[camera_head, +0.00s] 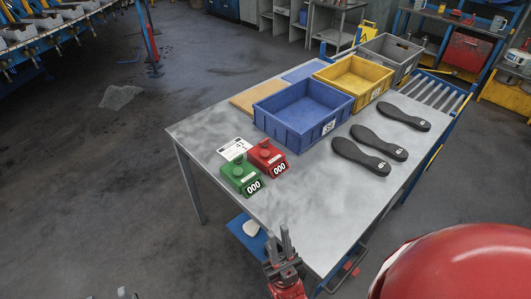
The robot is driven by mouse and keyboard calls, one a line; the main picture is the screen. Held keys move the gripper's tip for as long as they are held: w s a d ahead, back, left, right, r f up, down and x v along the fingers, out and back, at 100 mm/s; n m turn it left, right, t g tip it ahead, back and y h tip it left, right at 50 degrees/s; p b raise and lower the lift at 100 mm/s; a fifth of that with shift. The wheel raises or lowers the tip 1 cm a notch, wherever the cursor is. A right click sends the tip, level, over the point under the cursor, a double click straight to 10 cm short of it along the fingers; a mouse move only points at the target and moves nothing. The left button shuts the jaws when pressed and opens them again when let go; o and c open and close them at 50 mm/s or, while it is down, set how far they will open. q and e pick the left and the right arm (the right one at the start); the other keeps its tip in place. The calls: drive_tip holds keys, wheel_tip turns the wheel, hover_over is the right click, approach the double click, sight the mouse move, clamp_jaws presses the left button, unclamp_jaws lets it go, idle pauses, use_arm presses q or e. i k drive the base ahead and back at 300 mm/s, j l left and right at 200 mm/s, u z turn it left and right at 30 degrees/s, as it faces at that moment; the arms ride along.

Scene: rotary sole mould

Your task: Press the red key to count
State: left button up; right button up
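The red counter (258,158) sits on the grey metal table (317,196), with a round red key (265,145) on top and a display reading 000. A green counter (236,179) stands close beside it on the left, with a green key and a display also reading 000. My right gripper (279,235) is at the table's near edge, below and apart from both counters. Its two dark fingers look apart, with nothing between them. Only the tips of my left gripper (124,293) show at the bottom edge, left of the table; their opening is unclear.
A white card (234,149) lies behind the counters. A blue crate (291,133), a yellow crate (340,89) and a grey crate (400,51) stand farther back. Several black soles (360,157) lie on the right. The table between counters and near edge is clear.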

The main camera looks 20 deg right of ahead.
sight(264, 154)
drive_tip(key=i+z, duration=0.1)
drive_tip(key=z, duration=0.35)
drive_tip(key=j+z, duration=0.15)
drive_tip(key=z, duration=0.3)
drive_tip(key=i+j+z, duration=0.15)
drive_tip(key=z, duration=0.3)
drive_tip(key=j+z, duration=0.1)
drive_tip(key=z, duration=0.35)
drive_tip(key=j+z, duration=0.5)
drive_tip(key=j, duration=1.2)
